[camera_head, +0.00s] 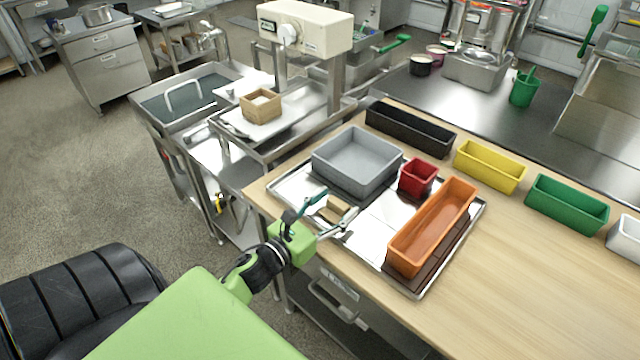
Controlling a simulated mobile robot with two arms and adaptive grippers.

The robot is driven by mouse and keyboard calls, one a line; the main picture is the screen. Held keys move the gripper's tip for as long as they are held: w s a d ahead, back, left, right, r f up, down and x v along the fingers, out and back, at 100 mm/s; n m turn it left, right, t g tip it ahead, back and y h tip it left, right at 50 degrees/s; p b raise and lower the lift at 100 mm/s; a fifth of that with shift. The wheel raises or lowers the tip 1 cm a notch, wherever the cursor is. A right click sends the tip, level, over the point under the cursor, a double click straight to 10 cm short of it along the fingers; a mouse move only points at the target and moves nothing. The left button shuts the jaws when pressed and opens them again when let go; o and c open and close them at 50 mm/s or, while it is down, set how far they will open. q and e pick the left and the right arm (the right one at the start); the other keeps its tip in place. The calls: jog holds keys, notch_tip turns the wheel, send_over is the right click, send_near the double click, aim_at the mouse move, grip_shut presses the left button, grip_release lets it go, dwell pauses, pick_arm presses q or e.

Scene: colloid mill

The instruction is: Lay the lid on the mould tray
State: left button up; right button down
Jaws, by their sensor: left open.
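A shiny metal tray (284,190) lies on the wooden worktop, holding a square grey bin, a small red box, a long orange bin and a dark brown flat piece (436,272) beside the orange bin. I cannot tell for sure which piece is the lid or the mould tray. My left gripper (331,212) is open over the tray's front left edge. A small tan block (338,207) shows by its fingers; I cannot tell whether they touch it. My right gripper is not in view.
The grey bin (357,160), red box (417,177) and orange bin (434,226) stand close together. Black (410,128), yellow (489,166) and green (566,204) bins line the worktop's back. The worktop's front right (530,290) is clear. A machine on a steel stand (304,28) rises behind left.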

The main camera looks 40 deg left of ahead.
pick_arm(q)
jog(key=s+b, duration=0.2)
jog(key=s, duration=1)
jog(key=shift+a+b, duration=0.3)
jog(key=shift+a, duration=0.15)
